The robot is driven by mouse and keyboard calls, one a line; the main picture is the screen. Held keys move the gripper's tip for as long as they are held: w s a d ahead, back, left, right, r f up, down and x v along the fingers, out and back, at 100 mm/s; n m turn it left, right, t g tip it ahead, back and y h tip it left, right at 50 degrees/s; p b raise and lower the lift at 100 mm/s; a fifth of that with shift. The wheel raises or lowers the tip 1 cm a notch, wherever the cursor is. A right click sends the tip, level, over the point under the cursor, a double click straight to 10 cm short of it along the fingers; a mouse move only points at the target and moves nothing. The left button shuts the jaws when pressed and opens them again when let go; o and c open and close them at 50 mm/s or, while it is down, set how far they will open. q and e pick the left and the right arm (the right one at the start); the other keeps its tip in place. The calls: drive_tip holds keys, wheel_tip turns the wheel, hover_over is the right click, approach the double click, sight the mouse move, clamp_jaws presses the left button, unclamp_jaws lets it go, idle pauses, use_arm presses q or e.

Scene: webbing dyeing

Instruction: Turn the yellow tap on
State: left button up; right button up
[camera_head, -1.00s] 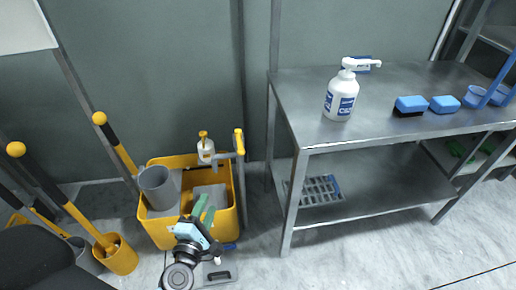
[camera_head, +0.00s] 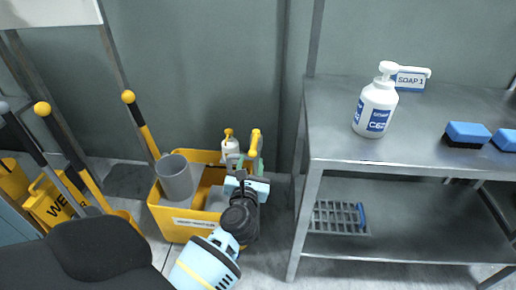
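The yellow tap (camera_head: 254,142) stands upright at the back right corner of the yellow bucket, in the middle of the head view. My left gripper (camera_head: 249,167) reaches up from below, with its fingertips close under the tap. Its wrist hides the right part of the bucket and the lower part of the tap. The fingers are small and overlap the tap's pipe, so I cannot tell their opening or whether they touch it. My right gripper is not in view.
The yellow bucket (camera_head: 188,227) holds a grey cup (camera_head: 174,177) and a small bottle (camera_head: 230,147). A steel table (camera_head: 330,150) with a white soap bottle (camera_head: 376,104) and blue sponges (camera_head: 467,133) stands at the right. Yellow-topped poles (camera_head: 140,122) lean at the left.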

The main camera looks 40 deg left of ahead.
sight(256, 136)
use_arm(q)
drive_tip(key=shift+b+x, duration=0.6)
drive_tip(key=shift+x, duration=3.25)
drive_tip(key=shift+c, duration=0.3)
clamp_jaws()
